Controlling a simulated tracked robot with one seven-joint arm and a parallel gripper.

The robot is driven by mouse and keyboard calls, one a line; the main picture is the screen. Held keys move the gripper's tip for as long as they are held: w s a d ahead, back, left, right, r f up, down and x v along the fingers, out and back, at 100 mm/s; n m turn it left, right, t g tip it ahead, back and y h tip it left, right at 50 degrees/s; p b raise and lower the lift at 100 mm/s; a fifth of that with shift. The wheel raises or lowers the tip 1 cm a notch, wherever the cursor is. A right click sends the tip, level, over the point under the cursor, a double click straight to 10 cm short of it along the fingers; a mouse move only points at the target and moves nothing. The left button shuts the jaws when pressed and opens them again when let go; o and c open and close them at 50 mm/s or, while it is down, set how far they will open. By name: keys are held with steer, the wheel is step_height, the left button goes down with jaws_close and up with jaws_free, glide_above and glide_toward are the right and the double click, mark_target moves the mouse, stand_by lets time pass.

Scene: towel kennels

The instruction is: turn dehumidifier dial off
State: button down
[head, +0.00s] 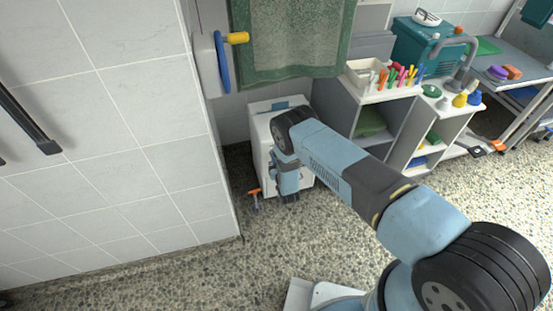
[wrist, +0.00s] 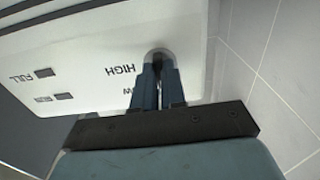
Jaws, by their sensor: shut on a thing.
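The dehumidifier (head: 261,127) is a white box on the floor by the tiled wall, partly hidden behind my arm in the head view. Its white front panel (wrist: 90,55) fills much of the wrist view, upside down, with the labels HIGH and FULL and a partly covered label ending in OW. The grey dial (wrist: 159,53) shows only as a rounded top between my fingers. My gripper (wrist: 159,72) is shut on the dial, with a finger on each side. My fingers hide most of the dial, so its pointer setting cannot be read.
A green towel (head: 290,40) hangs above the dehumidifier. A blue wheel with a yellow handle (head: 237,38) juts from the wall. An orange-handled tool (head: 254,194) is near the wall corner. Grey shelving (head: 345,102) stands close on the right. The speckled floor in front is clear.

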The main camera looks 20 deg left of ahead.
steer(key=c, duration=1.5)
jaws_free()
steer(key=shift+d+f, duration=0.3)
steer(key=o, duration=0.3)
steer(key=shift+a+r, duration=0.15)
steer(key=shift+a, duration=0.05)
steer(key=v, duration=1.4)
steer(key=shift+a, duration=0.1)
